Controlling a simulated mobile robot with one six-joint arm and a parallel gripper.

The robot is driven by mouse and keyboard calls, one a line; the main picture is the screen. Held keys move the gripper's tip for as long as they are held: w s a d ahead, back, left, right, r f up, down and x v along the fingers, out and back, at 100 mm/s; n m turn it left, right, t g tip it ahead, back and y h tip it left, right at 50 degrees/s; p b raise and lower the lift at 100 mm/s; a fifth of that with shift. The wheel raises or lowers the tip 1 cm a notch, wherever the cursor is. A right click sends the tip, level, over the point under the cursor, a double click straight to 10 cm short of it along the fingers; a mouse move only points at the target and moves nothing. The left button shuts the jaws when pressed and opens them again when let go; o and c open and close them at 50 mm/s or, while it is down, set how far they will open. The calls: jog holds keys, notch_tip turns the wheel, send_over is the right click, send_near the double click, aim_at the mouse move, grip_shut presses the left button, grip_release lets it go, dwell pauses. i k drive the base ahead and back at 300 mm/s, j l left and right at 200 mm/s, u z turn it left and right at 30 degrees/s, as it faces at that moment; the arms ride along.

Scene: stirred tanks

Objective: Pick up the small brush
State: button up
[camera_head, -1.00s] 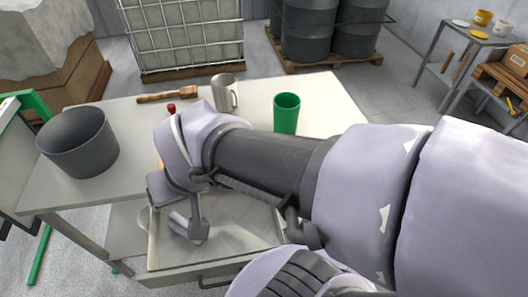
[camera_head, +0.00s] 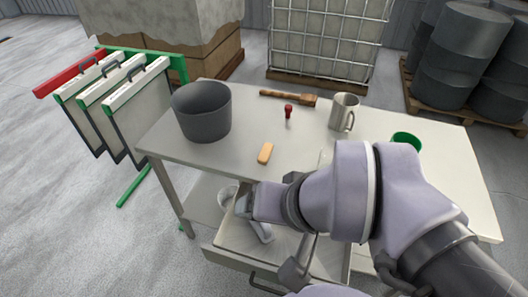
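A brush with a wooden handle (camera_head: 287,97) lies flat at the far edge of the pale table (camera_head: 200,158), its thicker head toward the right. It is the only brush-like thing I can make out. My gripper (camera_head: 257,224) is low at the near side of the table, over an open drawer (camera_head: 225,251), well apart from the brush. My wrist hides part of the gripper, so its opening is unclear. I see nothing held in it.
On the table are a dark grey bucket (camera_head: 203,112), a small red-topped item (camera_head: 288,111), an orange block (camera_head: 265,153), a metal mug (camera_head: 343,111) and a green cup (camera_head: 407,138). Framed panels (camera_head: 120,100) hang at the left. My arm covers the table's near right.

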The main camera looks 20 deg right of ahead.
aim_at(265, 153)
jog(key=j+z, duration=0.15)
jog(key=j, duration=1.25)
jog(key=i+j, duration=0.2)
jog(key=i, duration=0.15)
jog(key=i+j+z, duration=0.1)
jog(key=i, duration=0.3)
jog(key=j, duration=0.1)
